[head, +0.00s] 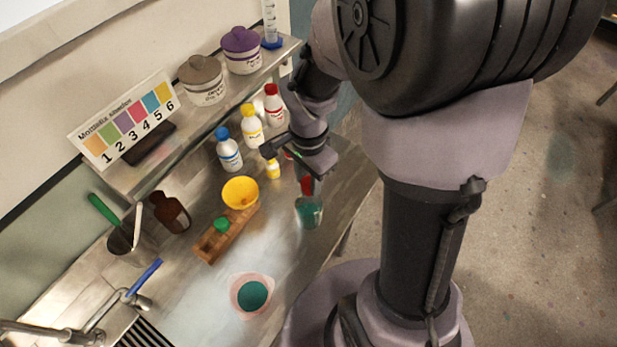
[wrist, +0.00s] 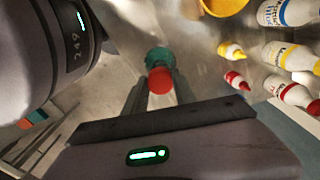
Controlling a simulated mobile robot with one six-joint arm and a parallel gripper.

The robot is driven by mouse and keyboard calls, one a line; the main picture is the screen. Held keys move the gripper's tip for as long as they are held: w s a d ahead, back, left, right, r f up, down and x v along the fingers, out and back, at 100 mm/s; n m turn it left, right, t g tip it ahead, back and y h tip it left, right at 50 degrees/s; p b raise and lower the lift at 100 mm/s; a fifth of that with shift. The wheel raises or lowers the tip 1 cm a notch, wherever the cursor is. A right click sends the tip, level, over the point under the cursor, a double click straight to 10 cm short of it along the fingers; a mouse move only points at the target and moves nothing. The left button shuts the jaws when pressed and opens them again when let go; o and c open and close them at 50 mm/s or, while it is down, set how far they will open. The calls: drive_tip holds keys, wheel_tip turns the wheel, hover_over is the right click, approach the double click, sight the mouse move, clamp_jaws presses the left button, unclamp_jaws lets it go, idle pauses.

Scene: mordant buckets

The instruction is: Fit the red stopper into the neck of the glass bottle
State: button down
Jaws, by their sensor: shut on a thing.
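The red stopper (head: 307,186) is between the fingertips of my gripper (head: 307,178), which is shut on it. The glass bottle (head: 309,213), with green liquid inside, stands upright on the steel bench right under the stopper. In the wrist view the red stopper (wrist: 160,86) shows between the fingers of my gripper (wrist: 158,82), and the green of the glass bottle (wrist: 158,57) shows just beyond it. The stopper is in line with the neck or close to it. The neck is mostly hidden, so I cannot tell whether the stopper is inside it or just above.
A wooden rack (head: 222,240) with a green-topped item and a yellow bowl (head: 240,192) are left of the bottle. A pink-rimmed dish (head: 252,294) is in front. The shelf (head: 195,125) overhangs the back.

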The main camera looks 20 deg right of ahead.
drive_tip(key=shift+f+b, duration=0.35)
drive_tip(key=shift+f, duration=0.3)
drive_tip(key=c, duration=0.9)
unclamp_jaws()
wheel_tip(320, 180, up, 18)
drive_tip(key=p, duration=0.5)
drive_tip(key=shift+f, duration=0.25)
drive_tip(key=s+a+f+n+t+b, duration=0.2)
drive_tip(key=s+f+n+b, duration=0.1)
drive_tip(key=b, duration=0.2)
drive_tip(key=s+a+f+n+t+y+b, duration=0.1)
drive_tip(key=s+a+f+n+t+b, duration=0.1)
drive_tip(key=b, duration=0.4)
drive_tip(key=s+a+f+n+t+y+b, duration=0.1)
drive_tip(key=s+a+f+n+b, duration=0.2)
drive_tip(key=s+f+n+b, duration=0.2)
drive_tip(key=shift+s+a+f+t+b, duration=0.15)
drive_tip(key=shift+a+f+t+b, duration=0.25)
drive_tip(key=shift+f+b, duration=0.25)
